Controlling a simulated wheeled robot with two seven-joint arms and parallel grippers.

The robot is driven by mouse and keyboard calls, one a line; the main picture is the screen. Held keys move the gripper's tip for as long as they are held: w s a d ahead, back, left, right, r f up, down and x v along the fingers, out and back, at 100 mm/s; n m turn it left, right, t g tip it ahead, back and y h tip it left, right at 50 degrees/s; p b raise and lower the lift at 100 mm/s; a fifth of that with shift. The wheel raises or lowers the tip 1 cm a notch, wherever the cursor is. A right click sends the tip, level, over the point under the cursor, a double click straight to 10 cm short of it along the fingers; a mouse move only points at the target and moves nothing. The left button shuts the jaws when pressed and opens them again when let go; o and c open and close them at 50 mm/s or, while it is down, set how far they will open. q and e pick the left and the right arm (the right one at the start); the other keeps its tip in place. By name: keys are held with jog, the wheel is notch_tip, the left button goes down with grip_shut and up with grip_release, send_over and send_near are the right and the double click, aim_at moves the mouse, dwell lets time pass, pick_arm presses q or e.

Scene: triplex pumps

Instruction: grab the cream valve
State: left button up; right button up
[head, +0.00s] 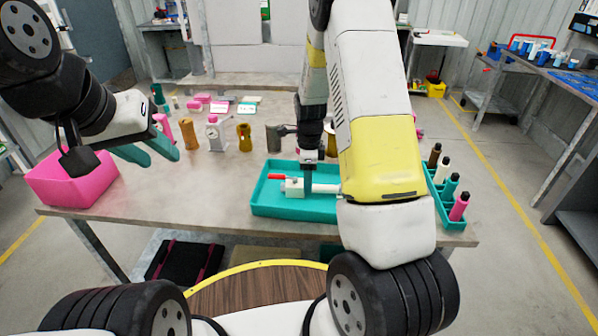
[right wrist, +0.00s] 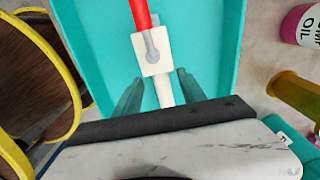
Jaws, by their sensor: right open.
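The cream valve (head: 294,187) lies in a teal tray (head: 275,211) on the table and has a red handle. In the right wrist view the valve (right wrist: 150,66) shows its square body, the red handle and a pipe end pointing towards my gripper. My right gripper (head: 308,180) is over the tray at the valve. In the right wrist view its two teal fingers (right wrist: 158,85) are apart, one on each side of the valve's pipe end. Contact cannot be told. My left gripper (head: 148,154) is open and empty, above the table's left part near a pink bin.
The pink bin (head: 72,188) stands at the table's left edge. Several bottles and parts stand behind the tray, including a brown one (head: 244,137). A teal rack (head: 448,208) with several bottles is to the right. The table's front left is clear.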

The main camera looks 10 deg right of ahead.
jog(key=shift+d+f, duration=0.1)
jog(key=shift+f, duration=1.4)
grip_shut()
jog(key=shift+r, duration=0.1)
